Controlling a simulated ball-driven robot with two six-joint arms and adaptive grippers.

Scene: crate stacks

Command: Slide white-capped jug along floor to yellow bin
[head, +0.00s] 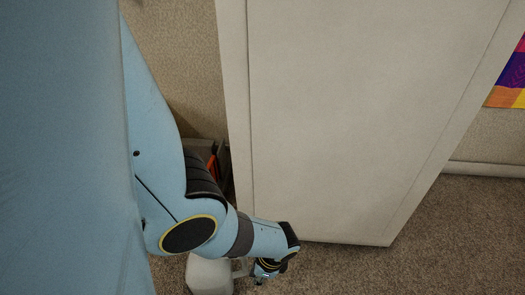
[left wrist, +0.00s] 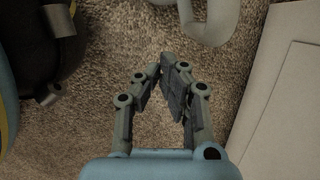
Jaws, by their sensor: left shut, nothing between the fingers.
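A white jug (head: 208,275) stands on the carpet at the bottom of the head view, partly hidden behind my left forearm and cut by the frame edge. Its cap cannot be made out. My left gripper (head: 268,270) is low beside it, on its right. In the left wrist view my left gripper (left wrist: 163,72) is shut and empty, over bare carpet. A pale curved part, apparently the jug's handle (left wrist: 212,38), is ahead of the fingertips and apart from them. The yellow bin and my right gripper are not in view.
A large white cabinet (head: 350,110) stands just beyond my left gripper; a white panel (left wrist: 285,100) also shows close on the right in the left wrist view. A dark and orange object (head: 212,165) is partly hidden behind my arm. Carpet (head: 450,235) is clear at right.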

